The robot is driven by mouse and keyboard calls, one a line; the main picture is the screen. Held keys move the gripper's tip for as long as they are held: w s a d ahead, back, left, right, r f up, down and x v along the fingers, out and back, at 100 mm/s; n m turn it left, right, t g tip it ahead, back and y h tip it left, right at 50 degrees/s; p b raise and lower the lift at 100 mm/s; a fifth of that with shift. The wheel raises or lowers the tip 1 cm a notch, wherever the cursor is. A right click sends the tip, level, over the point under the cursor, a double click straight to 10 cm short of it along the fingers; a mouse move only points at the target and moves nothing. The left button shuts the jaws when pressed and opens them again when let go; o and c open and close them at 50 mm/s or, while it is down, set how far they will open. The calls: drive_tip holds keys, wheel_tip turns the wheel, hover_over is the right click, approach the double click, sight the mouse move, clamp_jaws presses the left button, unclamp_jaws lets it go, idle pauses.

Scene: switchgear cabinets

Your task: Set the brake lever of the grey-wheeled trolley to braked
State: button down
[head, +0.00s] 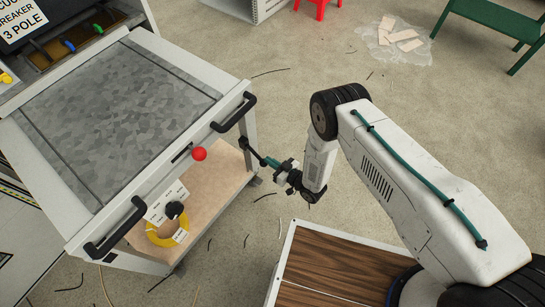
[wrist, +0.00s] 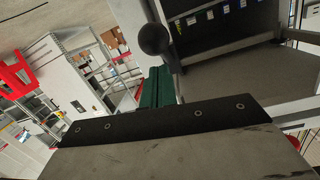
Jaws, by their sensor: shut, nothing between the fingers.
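The trolley (head: 110,110) has a mottled grey top and a pale frame, and stands at the left of the head view. A black ball-ended lever (head: 244,143) shows at its right front corner. The black ball also shows close up in the wrist view (wrist: 153,38). I cannot tell for sure whether this is the brake lever, or which setting it has. My gripper (head: 265,160), with teal fingers, is shut and empty beside this lever. Whether they touch is unclear. The fingers show as dark green in the wrist view (wrist: 155,88).
A red knob (head: 200,154) sticks out by a slot in the trolley's front. Black handles (head: 235,112) jut from the front. A wood-topped box (head: 330,270) stands at the bottom. Open floor lies behind my arm.

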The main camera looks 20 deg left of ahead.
drive_tip(key=shift+a+f, duration=0.15)
drive_tip(key=shift+f, duration=1)
drive_tip(key=shift+s, duration=0.1)
drive_tip(key=shift+r, duration=0.35)
drive_tip(key=s+d+f, duration=0.1)
drive_tip(key=s+d, duration=0.1)
drive_tip(key=d, duration=0.6)
drive_tip(key=shift+s+d+f, duration=0.25)
drive_tip(key=shift+d+f, duration=0.05)
drive_tip(key=shift+d, duration=0.1)
